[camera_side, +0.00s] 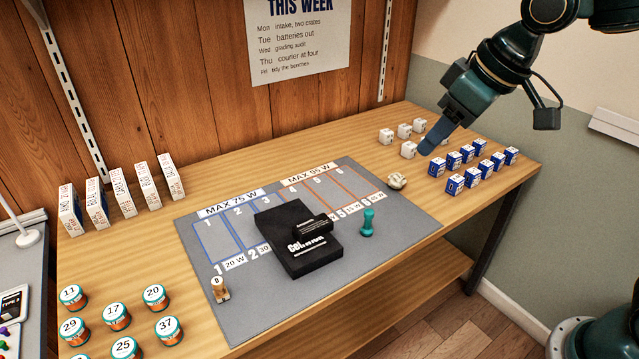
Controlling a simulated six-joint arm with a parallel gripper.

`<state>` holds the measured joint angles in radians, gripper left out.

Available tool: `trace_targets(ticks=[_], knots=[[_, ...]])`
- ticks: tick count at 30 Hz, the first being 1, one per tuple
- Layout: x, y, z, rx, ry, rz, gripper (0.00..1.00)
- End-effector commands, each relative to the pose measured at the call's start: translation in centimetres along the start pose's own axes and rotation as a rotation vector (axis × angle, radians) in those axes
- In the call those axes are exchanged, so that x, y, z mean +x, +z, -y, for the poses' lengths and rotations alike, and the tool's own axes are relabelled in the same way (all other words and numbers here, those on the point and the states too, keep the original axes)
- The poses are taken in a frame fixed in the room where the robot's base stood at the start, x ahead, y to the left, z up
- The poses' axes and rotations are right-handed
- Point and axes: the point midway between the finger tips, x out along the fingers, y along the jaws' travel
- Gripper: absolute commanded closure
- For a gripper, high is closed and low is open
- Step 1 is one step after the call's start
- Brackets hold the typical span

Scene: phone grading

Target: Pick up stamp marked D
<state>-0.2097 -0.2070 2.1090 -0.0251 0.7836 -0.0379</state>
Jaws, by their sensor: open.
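A small wooden stamp (220,291) stands at the front left edge of the grey mat (400,222). The mark on its top looks like a B or D, too small to tell. A teal stamp-like piece (367,224) stands upright on the mat, right of the black box; no letter shows on it. A cream piece (397,181) sits at the mat's right edge, its marking unreadable.
A black box (300,255) with a smaller black block (313,226) on it fills the mat's middle. Numbered jars (117,316) stand front left; upright cartons (121,191) stand back left.

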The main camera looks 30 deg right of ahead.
Motion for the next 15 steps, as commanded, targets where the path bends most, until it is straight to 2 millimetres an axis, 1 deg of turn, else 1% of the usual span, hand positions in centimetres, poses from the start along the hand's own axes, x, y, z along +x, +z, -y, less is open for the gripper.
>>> trace_targets(ticks=[1,6,11,15], knots=[[0.9,-1.1,0.6,-0.018,-0.009,0.007,0.53],[3.6,-4.4,2.5,-0.074,-0.035,0.014,0.53],[6.6,-7.1,4.6,-0.125,-0.059,0.021,0.53],[9.5,-9.1,6.8,-0.171,-0.081,0.028,0.53]])
